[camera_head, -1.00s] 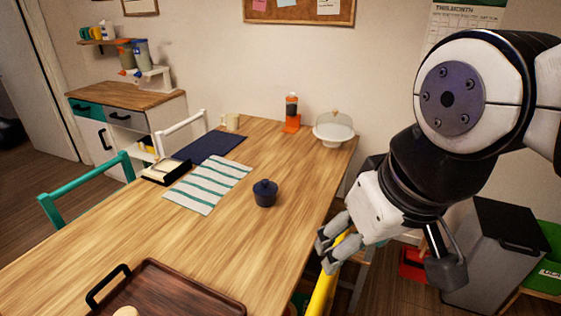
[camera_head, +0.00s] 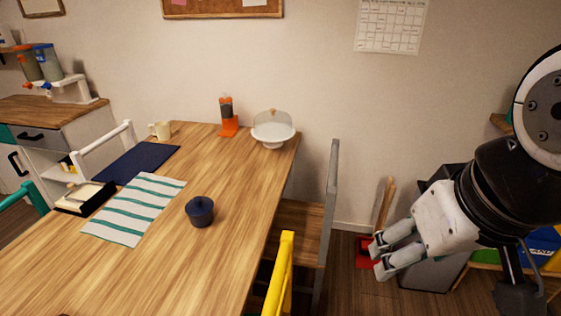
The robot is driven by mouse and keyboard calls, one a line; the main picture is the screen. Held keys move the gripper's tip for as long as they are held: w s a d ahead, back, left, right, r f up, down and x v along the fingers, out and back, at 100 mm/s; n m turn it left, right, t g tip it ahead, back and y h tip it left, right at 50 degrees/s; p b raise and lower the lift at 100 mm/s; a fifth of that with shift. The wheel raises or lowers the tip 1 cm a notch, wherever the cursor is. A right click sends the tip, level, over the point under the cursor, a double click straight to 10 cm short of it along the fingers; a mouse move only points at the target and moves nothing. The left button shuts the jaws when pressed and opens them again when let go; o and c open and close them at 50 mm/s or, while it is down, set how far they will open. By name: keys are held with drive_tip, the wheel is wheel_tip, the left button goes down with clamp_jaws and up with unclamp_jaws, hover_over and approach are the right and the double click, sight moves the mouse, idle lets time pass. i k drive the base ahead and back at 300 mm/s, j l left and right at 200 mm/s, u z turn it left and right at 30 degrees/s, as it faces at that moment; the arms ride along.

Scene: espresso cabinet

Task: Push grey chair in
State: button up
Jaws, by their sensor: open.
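The grey chair (camera_head: 331,202) stands at the right side of the wooden table, near its far end. Its tall grey backrest is seen nearly edge-on, and its wooden seat (camera_head: 300,228) reaches toward the table edge. Part of the seat and the lower legs are hidden by the table and a yellow chair. The wooden table (camera_head: 160,262) fills the lower left. My gripper (camera_head: 376,260) is open and empty, to the right of the grey chair and apart from it in the picture.
A yellow chair back (camera_head: 281,278) stands nearer along the same side. A red dustpan (camera_head: 364,252) and a grey bin (camera_head: 425,272) are on the floor behind my gripper. A cake stand (camera_head: 273,130), an orange bottle holder (camera_head: 228,127) and a blue pot (camera_head: 200,212) stand on the table.

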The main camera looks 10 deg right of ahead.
sight(311, 223)
drive_tip(key=l, duration=0.3)
drive_tip(key=i+l, duration=0.35)
drive_tip(key=i, duration=0.15)
drive_tip(key=i+l, duration=0.4)
drive_tip(key=i, duration=0.1)
